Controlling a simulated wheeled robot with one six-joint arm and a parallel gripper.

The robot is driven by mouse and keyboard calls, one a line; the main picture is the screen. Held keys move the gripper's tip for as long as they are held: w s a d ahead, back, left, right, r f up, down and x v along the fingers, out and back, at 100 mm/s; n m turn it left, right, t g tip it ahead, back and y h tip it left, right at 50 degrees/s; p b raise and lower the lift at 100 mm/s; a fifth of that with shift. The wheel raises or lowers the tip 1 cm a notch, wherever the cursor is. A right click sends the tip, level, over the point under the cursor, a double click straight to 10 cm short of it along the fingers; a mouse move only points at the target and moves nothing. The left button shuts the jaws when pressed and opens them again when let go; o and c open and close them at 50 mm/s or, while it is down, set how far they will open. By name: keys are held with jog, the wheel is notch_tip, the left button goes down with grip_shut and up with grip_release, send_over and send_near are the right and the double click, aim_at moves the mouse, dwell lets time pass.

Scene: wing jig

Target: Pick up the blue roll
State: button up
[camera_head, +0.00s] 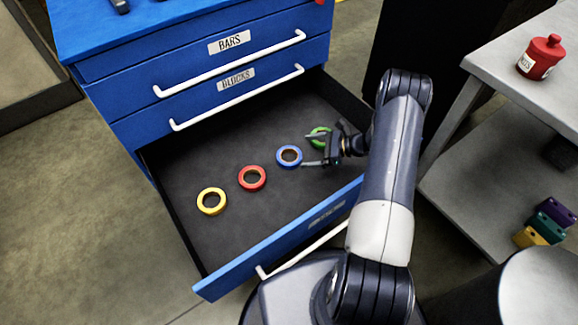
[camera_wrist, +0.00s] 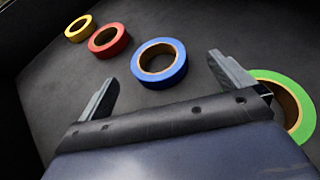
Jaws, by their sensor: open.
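The blue roll (camera_head: 289,154) is a ring of tape lying flat in the open bottom drawer, third from the left in a row of rolls. In the wrist view the blue roll (camera_wrist: 159,63) lies ahead of my gripper, beyond and between its fingertips, with its hole facing up. My gripper (camera_head: 307,150) is open and empty, just right of the blue roll and over the green roll's side of the drawer. Its two fingers show apart in the wrist view (camera_wrist: 160,75). I cannot tell its exact height over the drawer floor.
A green roll (camera_head: 319,137) lies partly hidden behind my gripper. A red roll (camera_head: 252,178) and a yellow roll (camera_head: 211,201) lie to the left. The drawer's front wall (camera_head: 290,240) and handle stand nearest me. The drawer floor in front of the rolls is clear.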

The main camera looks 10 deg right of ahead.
aim_at(289, 160)
notch_tip(289, 160, down, 2)
jog(key=shift+f+b, duration=0.1)
jog(key=shift+b, duration=0.35)
jog(key=shift+w+a+f, duration=0.1)
jog(key=shift+w+a, duration=0.1)
jog(key=shift+a, duration=0.2)
jog(key=x, duration=0.2)
jog(key=b+x, duration=0.1)
jog(key=x, duration=0.1)
jog(key=r+x, duration=0.1)
jog(key=x, duration=0.1)
jog(key=shift+a+b, duration=0.35)
jog(key=shift+a, duration=0.2)
jog(key=shift+c, duration=0.2)
jog(key=shift+s, duration=0.1)
jog(key=c, duration=0.9)
